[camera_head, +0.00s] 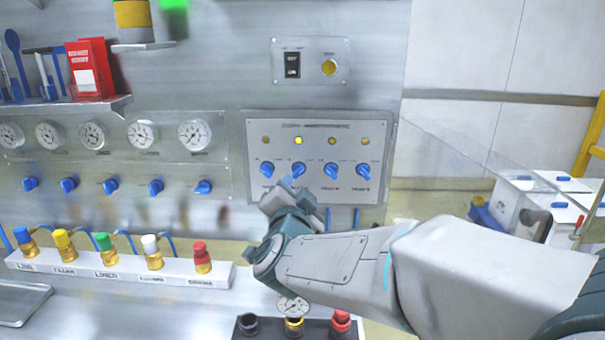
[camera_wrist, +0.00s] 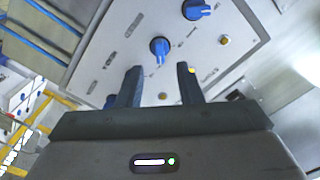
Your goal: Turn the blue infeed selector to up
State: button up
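A grey panel (camera_head: 257,133) carries a row of blue selector knobs. The second knob from the left (camera_head: 298,169) is below a lit yellow lamp (camera_head: 298,140); its pointer direction is hard to tell. Labels are too small to read, so I cannot tell which is infeed. My gripper (camera_head: 291,186) is in front of the panel, just below the second knob. In the wrist view, my gripper (camera_wrist: 158,76) is open and empty. A blue knob (camera_wrist: 160,48) is beyond the gap between the fingertips, apparently untouched. Another knob is partly hidden behind the left finger.
Other knobs on the panel stand close by: the first (camera_head: 267,169), third (camera_head: 331,170) and fourth (camera_head: 363,171). A switch plate (camera_head: 340,66) is above. Gauges (camera_head: 194,135) and blue valves are left. A row of coloured fittings (camera_head: 202,258) is below left.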

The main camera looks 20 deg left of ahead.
aim_at(298, 174)
jog(key=x, duration=0.7)
jog(key=shift+p, duration=0.4)
jog(key=c, duration=0.7)
